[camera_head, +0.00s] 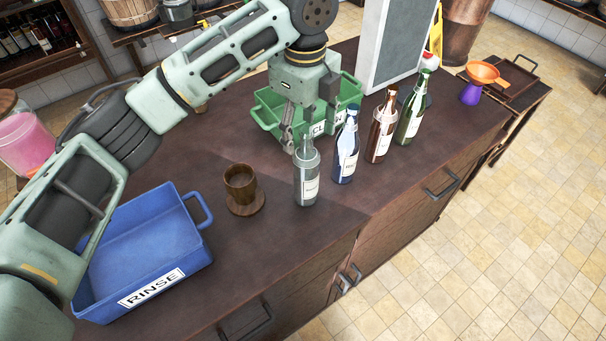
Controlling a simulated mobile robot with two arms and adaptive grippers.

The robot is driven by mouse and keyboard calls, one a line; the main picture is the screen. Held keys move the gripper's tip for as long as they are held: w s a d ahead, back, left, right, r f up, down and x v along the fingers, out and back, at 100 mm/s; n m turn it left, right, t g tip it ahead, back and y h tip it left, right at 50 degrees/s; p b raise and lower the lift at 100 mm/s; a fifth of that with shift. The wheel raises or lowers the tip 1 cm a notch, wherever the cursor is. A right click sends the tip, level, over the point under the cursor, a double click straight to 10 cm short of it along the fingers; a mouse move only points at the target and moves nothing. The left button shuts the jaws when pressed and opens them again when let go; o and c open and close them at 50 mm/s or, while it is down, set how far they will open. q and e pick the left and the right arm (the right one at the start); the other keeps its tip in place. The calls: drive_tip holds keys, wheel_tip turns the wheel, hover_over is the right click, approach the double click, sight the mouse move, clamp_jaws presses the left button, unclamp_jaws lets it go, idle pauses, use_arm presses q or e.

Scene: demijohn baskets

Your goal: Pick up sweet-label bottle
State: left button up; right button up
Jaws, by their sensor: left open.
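A row of bottles with white labels stands upright on the dark brown counter (235,290): a clear grey bottle (308,180) nearest, then a blue bottle (346,155), a brown bottle (380,130) and a green bottle (411,115). The label words are too small to read, so I cannot tell which bottle is sweet. My left gripper (306,124) is open, pointing down just behind the clear bottle's top and left of the blue bottle's neck. I cannot tell whether it touches either. My right gripper is out of view.
A green bin (268,107) stands behind my left gripper. A blue bin labelled RINSE (185,238) is at the left. A brown wooden cup (240,183) on a round base stands between that bin and the bottles. A grey board (392,45) stands behind the bottles.

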sight(305, 158)
use_arm(q)
drive_tip(key=shift+w+f+b, duration=0.2)
drive_tip(key=shift+f+b, duration=0.35)
drive_tip(key=shift+f, duration=0.45)
drive_tip(key=shift+s+f, duration=0.1)
drive_tip(key=shift+f, duration=0.05)
wheel_tip(305, 158, down, 6)
drive_tip(key=p, duration=0.3)
drive_tip(key=shift+s+d+f, duration=0.1)
drive_tip(key=shift+s, duration=0.05)
drive_tip(key=shift+f, duration=0.55)
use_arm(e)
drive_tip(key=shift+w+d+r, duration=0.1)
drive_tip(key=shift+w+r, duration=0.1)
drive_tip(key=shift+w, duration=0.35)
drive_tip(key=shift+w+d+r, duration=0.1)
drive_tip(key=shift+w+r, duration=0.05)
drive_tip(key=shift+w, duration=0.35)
use_arm(q)
clamp_jaws()
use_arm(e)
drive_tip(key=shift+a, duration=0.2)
